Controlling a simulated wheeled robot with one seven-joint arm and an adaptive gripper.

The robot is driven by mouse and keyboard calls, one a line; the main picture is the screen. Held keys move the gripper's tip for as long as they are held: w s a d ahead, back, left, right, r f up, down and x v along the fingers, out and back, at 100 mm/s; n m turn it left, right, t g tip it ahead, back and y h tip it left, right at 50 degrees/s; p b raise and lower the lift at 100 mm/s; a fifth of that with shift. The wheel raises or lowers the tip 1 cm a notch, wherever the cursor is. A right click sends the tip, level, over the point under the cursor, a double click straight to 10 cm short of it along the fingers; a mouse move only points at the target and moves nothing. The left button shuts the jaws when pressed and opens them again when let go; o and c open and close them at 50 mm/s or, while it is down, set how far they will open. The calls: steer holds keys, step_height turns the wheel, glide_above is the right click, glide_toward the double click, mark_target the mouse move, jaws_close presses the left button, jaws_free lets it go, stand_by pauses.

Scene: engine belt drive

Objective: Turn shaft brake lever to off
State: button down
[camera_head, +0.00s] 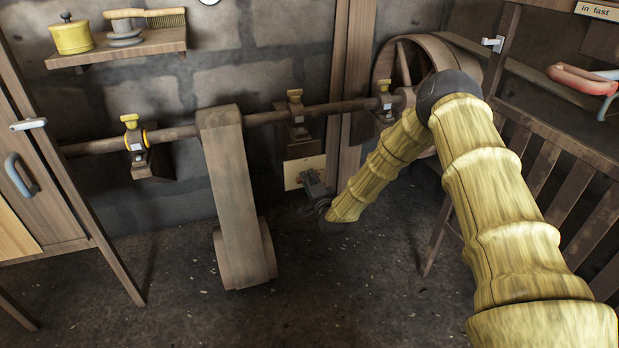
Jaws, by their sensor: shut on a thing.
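My gripper (308,176) is at the low end of my arm, against a small yellowish plate (293,179) on the wall below the shaft's middle bracket. It is shut on a small part there, which I take to be the shaft brake lever; the fingers and wrist hide it, so its setting cannot be read. The line shaft (268,117) runs along the wall above my gripper.
A broad belt (232,180) hangs from the shaft to a lower pulley (247,262) left of my gripper. A large wheel (385,68) stands behind my arm. Slatted wooden railing (545,170) is at right. The floor (180,290) in front is clear.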

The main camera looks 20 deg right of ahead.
steer(key=shift+s+f+n+p, duration=0.1)
steer(key=shift+n+p, duration=3.85)
steer(key=shift+n, duration=3.75)
steer(key=c, duration=1.4)
jaws_free()
steer(key=shift+o, duration=0.2)
steer(key=s, duration=1.2)
steer(key=shift+d, duration=0.25)
